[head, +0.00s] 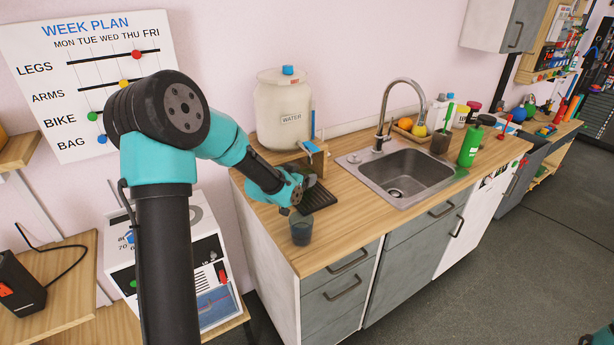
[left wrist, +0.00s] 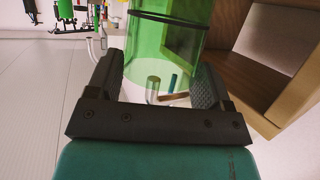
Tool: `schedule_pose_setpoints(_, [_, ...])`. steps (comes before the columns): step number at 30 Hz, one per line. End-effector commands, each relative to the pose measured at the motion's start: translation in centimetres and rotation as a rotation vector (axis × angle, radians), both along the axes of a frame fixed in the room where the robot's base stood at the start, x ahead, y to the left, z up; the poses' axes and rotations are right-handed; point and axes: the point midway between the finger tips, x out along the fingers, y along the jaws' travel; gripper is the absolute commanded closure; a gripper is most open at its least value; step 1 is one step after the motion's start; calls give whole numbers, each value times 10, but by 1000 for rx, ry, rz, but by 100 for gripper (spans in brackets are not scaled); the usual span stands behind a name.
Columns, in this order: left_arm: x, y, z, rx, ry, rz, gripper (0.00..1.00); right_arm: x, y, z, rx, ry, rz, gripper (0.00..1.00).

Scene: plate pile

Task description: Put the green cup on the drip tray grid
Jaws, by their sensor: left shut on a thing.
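The green cup (left wrist: 165,35) is see-through with a dark band and stands between the fingers of my left gripper (left wrist: 160,78) in the left wrist view. My left gripper (head: 304,184) is shut on it. In the head view the gripper is at the dark drip tray (head: 322,199), below the water jar's tap stand, and hides the cup. The gripper covers part of the tray, and I cannot tell whether the cup touches the grid. A small teal and dark part of my right arm shows at the bottom right corner; its jaws cannot be made out.
The sink (head: 400,176) is to the right. Bare counter (head: 345,225) lies between the cup and sink.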

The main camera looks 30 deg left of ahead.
Motion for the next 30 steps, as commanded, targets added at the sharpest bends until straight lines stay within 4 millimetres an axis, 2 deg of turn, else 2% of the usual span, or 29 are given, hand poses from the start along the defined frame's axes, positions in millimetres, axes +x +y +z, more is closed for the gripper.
schedule_pose_setpoints(7, [33,-3,-1,1,-1,-1,66,0,0,0,0,0,0,57])
schedule_pose_setpoints(10, [31,-3,-14,0,1,0,66,0,0,0,0,0,0,57])
schedule_pose_setpoints(23, [30,-3,-18,0,0,0,66,0,0,0,0,0,0,57])
schedule_pose_setpoints(24, [30,-3,-18,0,0,0,24,0,0,0,0,0,0,57])
schedule_pose_setpoints(30, [30,-3,-18,0,0,0,5,0,0,0,0,0,0,57])
